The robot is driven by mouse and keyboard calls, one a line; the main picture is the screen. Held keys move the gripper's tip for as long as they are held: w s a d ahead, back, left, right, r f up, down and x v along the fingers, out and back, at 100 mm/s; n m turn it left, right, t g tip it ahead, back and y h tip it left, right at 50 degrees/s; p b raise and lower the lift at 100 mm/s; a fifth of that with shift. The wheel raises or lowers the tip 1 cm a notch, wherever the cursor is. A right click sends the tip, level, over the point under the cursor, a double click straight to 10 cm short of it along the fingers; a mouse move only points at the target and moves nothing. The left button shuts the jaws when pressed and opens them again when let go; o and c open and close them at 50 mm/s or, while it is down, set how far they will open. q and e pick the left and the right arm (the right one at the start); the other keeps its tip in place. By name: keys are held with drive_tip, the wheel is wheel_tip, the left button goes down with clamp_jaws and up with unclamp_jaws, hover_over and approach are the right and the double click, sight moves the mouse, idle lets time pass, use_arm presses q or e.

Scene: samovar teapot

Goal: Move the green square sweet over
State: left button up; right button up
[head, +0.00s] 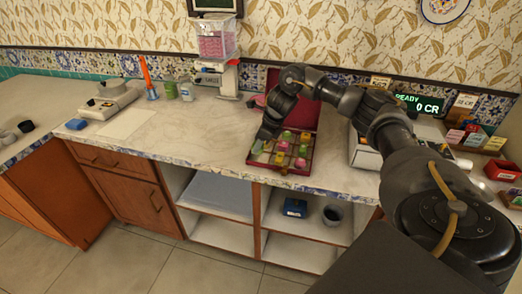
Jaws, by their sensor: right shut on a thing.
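A shallow red box (250,161) with its lid open at the back stands near the front edge of the counter. It is divided into compartments holding several small green, pink and yellow sweets. My right gripper (262,139) points down over the left part of the box and is shut on a green sweet (258,147), mostly hidden by the fingers. I cannot tell whether it touches the box floor. My left gripper is not in view.
A dispenser with a pink-filled container (217,42) stands behind the box to the left. A white register (364,154) stands to the right. Open shelves (218,192) lie below.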

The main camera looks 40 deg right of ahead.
sight(263, 147)
drive_tip(key=shift+d+f+p, duration=0.25)
drive_tip(key=shift+f+p, duration=0.15)
drive_tip(key=shift+f, duration=0.45)
drive_tip(key=shift+d+f+p, duration=0.25)
drive_tip(key=shift+f+p, duration=0.1)
drive_tip(key=shift+f, duration=0.8)
drive_tip(key=shift+f, duration=0.2)
drive_tip(key=o, duration=0.7)
drive_tip(key=shift+r, duration=0.15)
